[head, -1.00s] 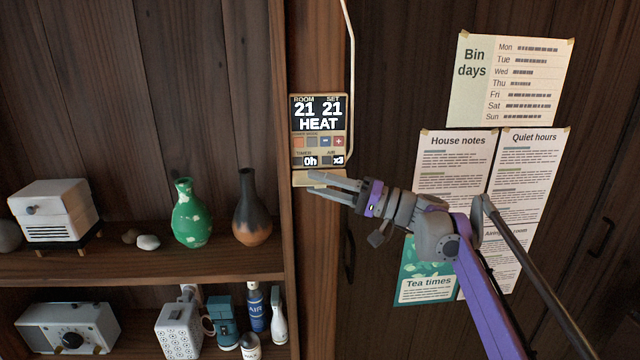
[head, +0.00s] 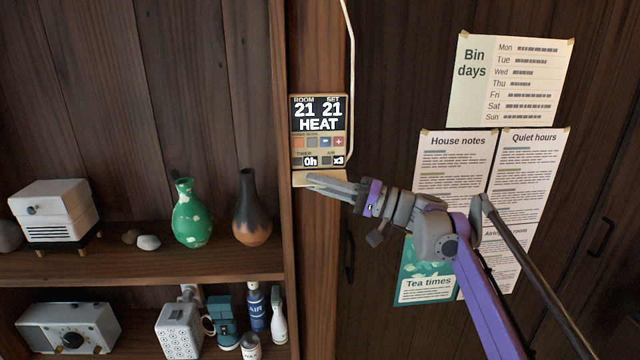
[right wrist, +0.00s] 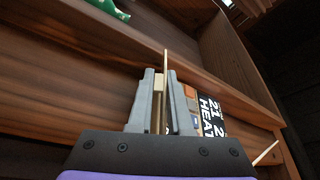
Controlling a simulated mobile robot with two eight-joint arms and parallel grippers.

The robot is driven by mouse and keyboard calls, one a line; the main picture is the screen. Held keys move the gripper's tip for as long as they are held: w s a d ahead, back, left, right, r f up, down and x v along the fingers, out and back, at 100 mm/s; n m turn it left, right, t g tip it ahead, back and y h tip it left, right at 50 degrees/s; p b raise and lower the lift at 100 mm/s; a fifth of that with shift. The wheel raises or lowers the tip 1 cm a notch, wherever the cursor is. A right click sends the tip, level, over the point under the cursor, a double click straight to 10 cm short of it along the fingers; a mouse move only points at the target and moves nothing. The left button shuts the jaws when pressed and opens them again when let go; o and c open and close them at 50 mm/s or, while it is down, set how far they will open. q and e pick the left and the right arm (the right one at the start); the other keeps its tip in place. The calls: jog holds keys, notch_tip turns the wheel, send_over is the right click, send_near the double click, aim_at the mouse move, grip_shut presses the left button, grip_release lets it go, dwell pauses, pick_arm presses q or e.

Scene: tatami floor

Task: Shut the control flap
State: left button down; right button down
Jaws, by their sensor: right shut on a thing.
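The control panel (head: 318,128) is on the wooden post and its screen reads room 21, set 21, HEAT. Its beige control flap (head: 300,181) is open, sticking out below the panel's lower edge, and the buttons show. My right gripper (head: 312,182) reaches in from the right and is shut on the flap. In the right wrist view, the thin flap (right wrist: 166,62) stands edge-on between the two grey fingers (right wrist: 163,88), with the panel (right wrist: 207,112) just to the right. The fingers hide part of the flap. My left gripper is not in view.
Shelves at left hold a green vase (head: 192,212), a dark vase (head: 252,208) and a white radio-like box (head: 55,212). A pale cable (head: 351,80) runs up beside the panel. Paper notices (head: 453,165) hang on the dark wall at right.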

jog(key=m+p, duration=0.1)
jog(key=r+m+h+p, duration=0.1)
jog(key=m+p, duration=0.1)
jog(key=p, duration=0.1)
jog(key=shift+s+r+m, duration=0.25)
jog(key=shift+s+m, duration=0.05)
jog(key=shift+r+m+h+p, duration=0.25)
jog(key=shift+m+h+p, duration=0.55)
jog(key=shift+m+p, duration=0.65)
jog(key=c, duration=0.8)
grip_release()
jog(key=shift+c, duration=0.2)
jog(key=shift+s, duration=0.1)
jog(key=b+v, duration=0.1)
jog(key=v, duration=0.9)
jog(key=shift+d, duration=0.4)
jog(key=shift+s, duration=0.1)
jog(key=shift+c, duration=0.3)
